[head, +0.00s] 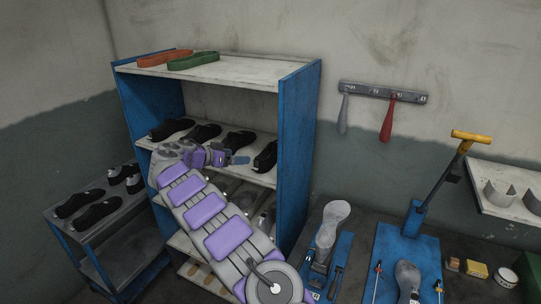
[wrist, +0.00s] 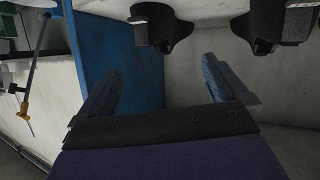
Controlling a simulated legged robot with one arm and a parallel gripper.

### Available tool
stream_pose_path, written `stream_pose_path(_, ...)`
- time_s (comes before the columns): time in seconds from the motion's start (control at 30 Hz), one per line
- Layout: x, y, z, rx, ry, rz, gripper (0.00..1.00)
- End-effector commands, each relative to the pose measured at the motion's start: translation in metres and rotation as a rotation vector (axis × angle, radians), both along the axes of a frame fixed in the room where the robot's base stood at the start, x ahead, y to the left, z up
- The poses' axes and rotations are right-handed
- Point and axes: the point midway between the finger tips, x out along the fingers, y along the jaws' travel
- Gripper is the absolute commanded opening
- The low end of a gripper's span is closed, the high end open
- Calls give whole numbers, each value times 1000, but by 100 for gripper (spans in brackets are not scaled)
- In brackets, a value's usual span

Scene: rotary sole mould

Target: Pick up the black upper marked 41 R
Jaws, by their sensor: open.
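Several black uppers stand in a row on the middle shelf of the blue-sided rack: the far left one (head: 170,128), a second (head: 205,133), a third (head: 238,140) and the far right one (head: 266,156). No size mark is legible, so I cannot tell which is 41 R. My gripper (head: 238,157) is at the shelf's front edge, by the third and far right uppers. In the wrist view my gripper (wrist: 165,88) is open, with nothing between its fingers. Two black uppers, one left (wrist: 160,28) and one right (wrist: 264,24), show beyond the fingertips, apart from them.
The rack's blue side panel (head: 298,150) stands close right of the row. The top shelf (head: 235,72) holds an orange and a green piece. A low cart (head: 130,205) at left carries more black shoes. A bench with blue fixtures (head: 405,255) is at right.

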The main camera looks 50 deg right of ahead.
Motion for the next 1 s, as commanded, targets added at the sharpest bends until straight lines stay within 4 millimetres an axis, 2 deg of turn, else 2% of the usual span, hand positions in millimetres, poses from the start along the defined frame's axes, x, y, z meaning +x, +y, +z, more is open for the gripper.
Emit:
stream_pose_path(0.1, -2, -23, -10, 2, 1, 0, 100)
stream_pose_path(0.3, -6, -54, -23, 1, 2, 1, 100)
stream_pose_path(0.67, -9, -73, -31, -1, 2, 1, 100)
stream_pose_path(1.0, -16, -112, -48, 1, -2, 4, 100)
